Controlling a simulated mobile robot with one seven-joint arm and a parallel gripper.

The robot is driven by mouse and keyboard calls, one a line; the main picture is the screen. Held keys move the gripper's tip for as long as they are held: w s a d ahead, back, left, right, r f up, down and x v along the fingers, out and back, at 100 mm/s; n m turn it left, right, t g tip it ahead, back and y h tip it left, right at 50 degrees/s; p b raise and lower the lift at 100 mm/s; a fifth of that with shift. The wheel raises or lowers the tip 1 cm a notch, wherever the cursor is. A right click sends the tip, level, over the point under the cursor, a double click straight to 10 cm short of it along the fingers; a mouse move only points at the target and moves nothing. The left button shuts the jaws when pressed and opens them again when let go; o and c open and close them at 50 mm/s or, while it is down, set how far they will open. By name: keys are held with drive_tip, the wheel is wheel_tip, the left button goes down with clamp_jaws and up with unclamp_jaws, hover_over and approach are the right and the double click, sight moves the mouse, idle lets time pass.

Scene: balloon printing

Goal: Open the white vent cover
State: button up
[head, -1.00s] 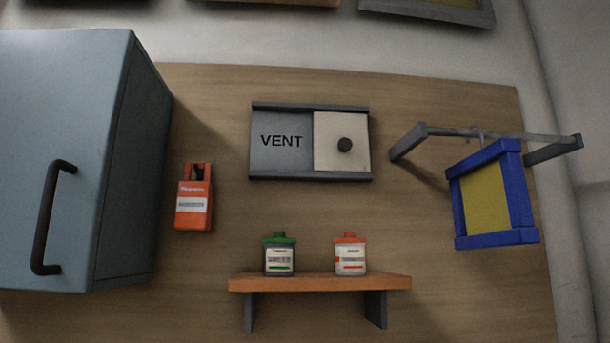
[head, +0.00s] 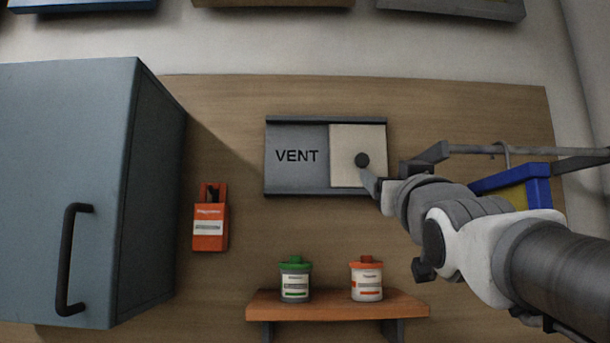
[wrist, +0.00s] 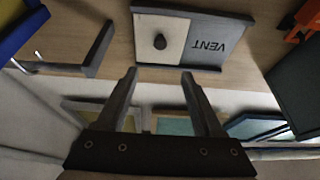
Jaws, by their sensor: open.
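The white vent cover (head: 345,140) sits on the right half of the grey vent panel (head: 297,175) marked VENT on the wall. Its dark round knob (head: 362,160) is on the cover. In the wrist view the cover (wrist: 175,28) and knob (wrist: 160,41) show upside down, beyond my fingertips. My gripper (head: 372,182) reaches in from the right, with a fingertip overlapping the knob's lower edge in the head view. In the wrist view my gripper (wrist: 159,75) is open and empty. The knob lies ahead of the gap between the fingers, apart from them.
A blue-framed screen (head: 515,187) hangs from a grey rail (head: 480,149) close to my arm on the right. A shelf (head: 335,305) with a green-lidded jar (head: 295,280) and an orange-lidded jar (head: 366,281) is below. An orange box (head: 210,222) and blue-grey cabinet (head: 60,150) stand left.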

sight(363, 160)
drive_tip(key=p+x, duration=0.6)
drive_tip(key=x, duration=1)
drive_tip(key=shift+r+p, duration=0.2)
drive_tip(key=shift+p, duration=0.15)
drive_tip(key=shift+w+r, duration=0.1)
drive_tip(key=shift+w, duration=0.5)
drive_tip(key=shift+c, duration=0.3)
clamp_jaws()
